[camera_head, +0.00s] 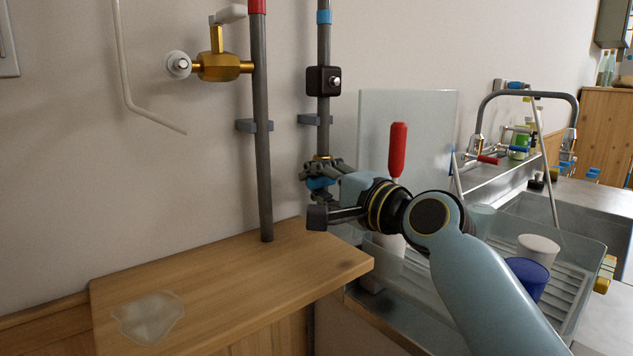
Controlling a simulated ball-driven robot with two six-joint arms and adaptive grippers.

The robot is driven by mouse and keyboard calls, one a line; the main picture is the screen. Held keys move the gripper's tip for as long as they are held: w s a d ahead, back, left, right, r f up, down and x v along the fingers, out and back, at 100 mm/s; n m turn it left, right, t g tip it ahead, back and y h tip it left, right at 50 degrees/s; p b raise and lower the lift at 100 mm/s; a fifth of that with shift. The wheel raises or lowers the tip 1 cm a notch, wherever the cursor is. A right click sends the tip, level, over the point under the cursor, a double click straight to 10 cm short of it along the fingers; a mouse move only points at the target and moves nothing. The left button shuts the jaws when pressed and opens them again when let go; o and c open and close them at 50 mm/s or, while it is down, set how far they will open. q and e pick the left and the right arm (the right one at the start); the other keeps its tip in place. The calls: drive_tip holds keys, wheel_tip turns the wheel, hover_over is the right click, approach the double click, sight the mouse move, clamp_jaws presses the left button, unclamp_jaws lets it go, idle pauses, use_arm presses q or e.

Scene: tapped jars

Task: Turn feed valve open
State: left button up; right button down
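A grey pipe with a blue band (324,17) runs down the wall, with a brass fitting (322,157) low on it. Just below the fitting is a blue valve handle (320,183), partly hidden by my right gripper (320,194). The gripper's dark fingers stand apart, one above and one below the handle. I cannot tell whether either finger touches it. A second pipe with a red band (257,6) carries a brass valve (222,67) with a pale lever (231,14). My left gripper is not in view.
A wooden counter (230,290) with a clear puddle-like patch (149,316) lies at lower left. A glass panel (408,130) and a red-handled tool (398,150) stand behind my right arm. A drainer with a white cup (538,249) and a blue cup (526,278) is at right.

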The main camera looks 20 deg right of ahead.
drive_tip(key=shift+s+f, duration=0.1)
drive_tip(key=shift+f, duration=0.25)
